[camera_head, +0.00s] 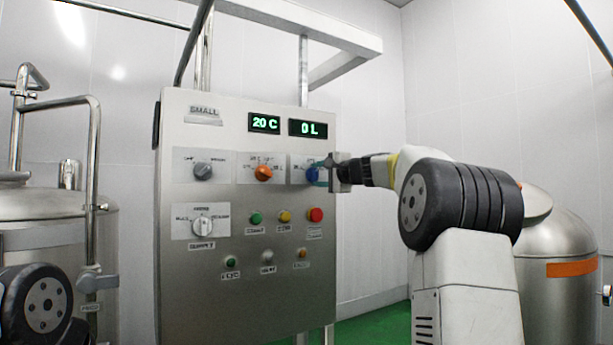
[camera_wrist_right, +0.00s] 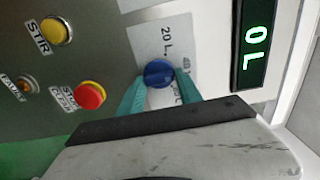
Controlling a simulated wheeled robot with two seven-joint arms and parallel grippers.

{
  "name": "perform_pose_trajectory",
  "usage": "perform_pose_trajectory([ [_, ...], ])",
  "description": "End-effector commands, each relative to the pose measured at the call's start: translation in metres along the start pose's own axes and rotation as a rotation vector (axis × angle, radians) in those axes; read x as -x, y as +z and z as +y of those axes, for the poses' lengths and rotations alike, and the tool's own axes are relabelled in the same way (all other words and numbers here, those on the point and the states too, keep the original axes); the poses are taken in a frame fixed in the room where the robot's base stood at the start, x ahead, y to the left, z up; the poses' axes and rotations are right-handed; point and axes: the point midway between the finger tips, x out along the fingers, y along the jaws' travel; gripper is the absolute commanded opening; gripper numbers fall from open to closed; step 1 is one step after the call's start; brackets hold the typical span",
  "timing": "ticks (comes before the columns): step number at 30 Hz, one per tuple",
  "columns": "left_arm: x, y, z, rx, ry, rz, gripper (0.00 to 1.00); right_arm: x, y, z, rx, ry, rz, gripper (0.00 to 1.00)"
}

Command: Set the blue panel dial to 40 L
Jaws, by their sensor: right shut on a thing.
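The blue dial (camera_wrist_right: 158,74) sits on a white label plate that reads 20 L and, partly hidden, 40. In the head view the blue dial (camera_head: 312,174) is at the upper right of the steel control panel (camera_head: 180,290), mostly behind my right gripper (camera_head: 325,172). In the right wrist view the teal fingertips of my right gripper (camera_wrist_right: 160,92) stand on both sides of the dial, shut on it. The display (camera_head: 308,129) above the dial reads 0 L, and it also shows in the right wrist view (camera_wrist_right: 254,45). My left gripper is not in view.
An orange dial (camera_head: 263,173) and a grey dial (camera_head: 203,171) are left of the blue one. Below are a red button (camera_head: 316,214), a yellow button (camera_head: 285,216) and a green button (camera_head: 256,218). Steel tanks (camera_head: 570,245) stand at both sides.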

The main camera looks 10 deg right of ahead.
Motion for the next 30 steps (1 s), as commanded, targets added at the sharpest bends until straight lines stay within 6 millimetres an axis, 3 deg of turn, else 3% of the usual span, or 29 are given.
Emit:
perform_pose_trajectory([
  [13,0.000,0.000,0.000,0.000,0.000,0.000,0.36,0.000,0.000,0.000,-0.009,-0.001,0.001,0.01],
  [14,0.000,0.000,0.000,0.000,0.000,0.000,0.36,0.000,0.000,0.000,-0.009,-0.001,0.001,0.47],
  [16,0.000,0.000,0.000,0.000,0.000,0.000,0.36,0.000,0.000,0.000,-0.008,-0.001,0.000,0.59],
  [25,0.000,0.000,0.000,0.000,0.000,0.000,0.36,0.001,0.000,0.000,-0.008,0.000,0.000,0.59],
  [30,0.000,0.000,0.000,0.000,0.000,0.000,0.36,0.019,-0.001,-0.001,-0.007,-0.001,0.004,0.59],
])
